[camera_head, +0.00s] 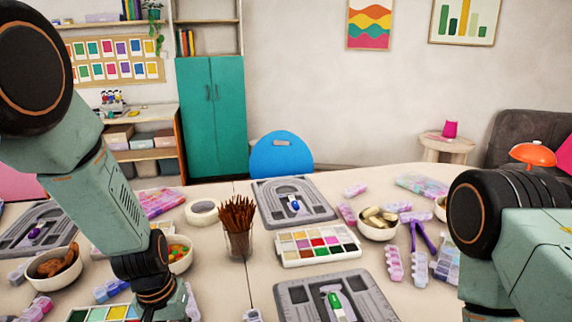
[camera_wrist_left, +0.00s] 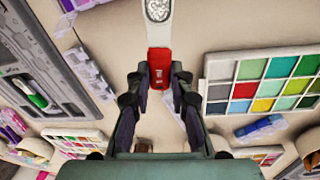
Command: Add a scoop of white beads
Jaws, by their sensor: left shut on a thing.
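In the left wrist view my left gripper (camera_wrist_left: 160,75) is shut on the red handle of a scoop (camera_wrist_left: 159,35). The scoop's round bowl is at the top edge and shows pale, grainy contents, which look like white beads. In the head view my left arm reaches down at the lower left, and its fingers and the scoop are not visible there. A bead tray (camera_head: 318,259) with several coloured compartments lies mid-table. Another bead tray (camera_wrist_left: 204,82) is right of the gripper in the left wrist view. My right arm enters at the right, with its gripper out of view.
Grey boards lie at the front (camera_head: 379,291), back (camera_head: 322,207) and left (camera_head: 12,250). The table is crowded.

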